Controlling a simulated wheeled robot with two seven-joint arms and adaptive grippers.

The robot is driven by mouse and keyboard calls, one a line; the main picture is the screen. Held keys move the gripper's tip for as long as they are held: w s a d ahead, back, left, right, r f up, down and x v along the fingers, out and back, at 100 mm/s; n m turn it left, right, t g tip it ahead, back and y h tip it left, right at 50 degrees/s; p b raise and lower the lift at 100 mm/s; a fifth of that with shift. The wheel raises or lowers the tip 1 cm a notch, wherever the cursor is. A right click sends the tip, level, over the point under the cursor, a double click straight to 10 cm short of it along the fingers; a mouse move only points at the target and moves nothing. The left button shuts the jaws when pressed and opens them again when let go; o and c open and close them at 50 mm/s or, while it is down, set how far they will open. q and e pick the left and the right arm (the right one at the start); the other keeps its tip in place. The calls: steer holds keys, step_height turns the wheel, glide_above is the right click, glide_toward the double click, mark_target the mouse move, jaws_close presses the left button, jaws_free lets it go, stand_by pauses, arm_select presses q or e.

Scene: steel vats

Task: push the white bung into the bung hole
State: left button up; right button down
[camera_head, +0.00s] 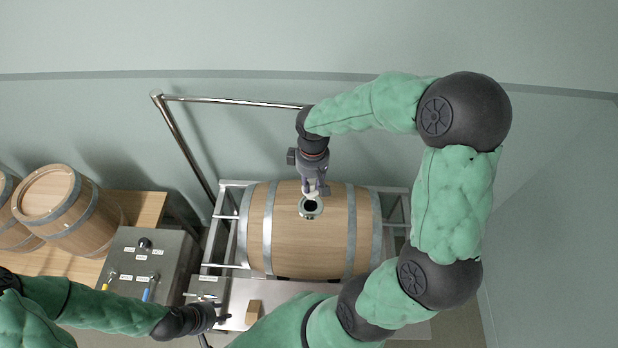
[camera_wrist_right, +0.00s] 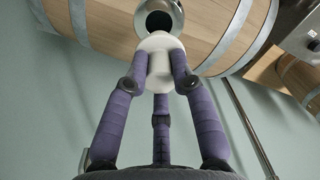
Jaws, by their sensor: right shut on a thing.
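The white bung (camera_wrist_right: 160,43) is held between the fingers of my right gripper (camera_wrist_right: 160,68). In the head view the right gripper (camera_head: 313,189) hangs over the top of the barrel, and only a little of the bung shows. The dark bung hole (camera_head: 311,207) has a metal ring and lies just in front of the gripper. In the wrist view the hole (camera_wrist_right: 158,20) shows beyond the bung's end, and the bung is outside it. Whether the bung touches the ring cannot be told. My left gripper (camera_head: 221,318) is low at the left, its fingers too small to read.
The wooden barrel (camera_head: 285,235) lies on its side in a steel rack (camera_head: 227,230). A small wooden block (camera_head: 253,312) sits on the steel surface in front. A control box (camera_head: 146,262) and more barrels (camera_head: 62,205) stand at the left. A rail runs behind the barrel.

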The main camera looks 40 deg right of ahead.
mark_target(311, 192)
steer(key=shift+w, duration=0.1)
steer(key=shift+f, duration=0.1)
steer(key=shift+b, duration=0.55)
steer(key=shift+f+b, duration=0.5)
steer(key=shift+f, duration=0.25)
steer(key=shift+f+b, duration=1.7)
steer(key=shift+f, duration=0.4)
steer(key=shift+f+b, duration=1.9)
steer(key=shift+f, duration=0.1)
steer(key=c, duration=1)
jaws_free()
steer(key=shift+o, duration=0.2)
